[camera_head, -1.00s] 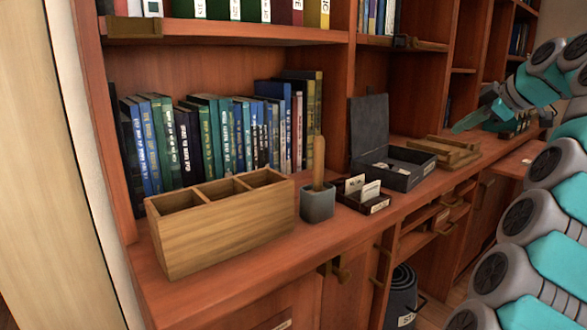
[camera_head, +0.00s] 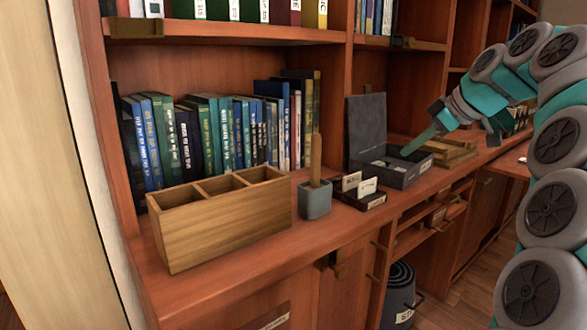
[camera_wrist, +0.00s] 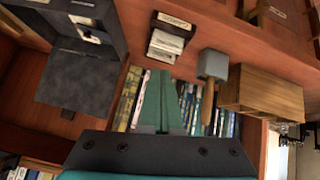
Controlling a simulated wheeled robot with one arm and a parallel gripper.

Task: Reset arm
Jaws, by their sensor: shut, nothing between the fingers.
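My gripper (camera_head: 408,150) is at the right of the head view, its teal fingers together and empty. It is above the counter, around the grey open box (camera_head: 403,170) in the picture; whether it touches the box cannot be told from this view. In the wrist view my gripper (camera_wrist: 162,80) points out over the shelf, with books behind the fingers and nothing held. My jointed grey and teal arm fills the right side of the head view.
Books (camera_head: 200,135) line the shelf behind. A dark bin (camera_head: 399,295) is below.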

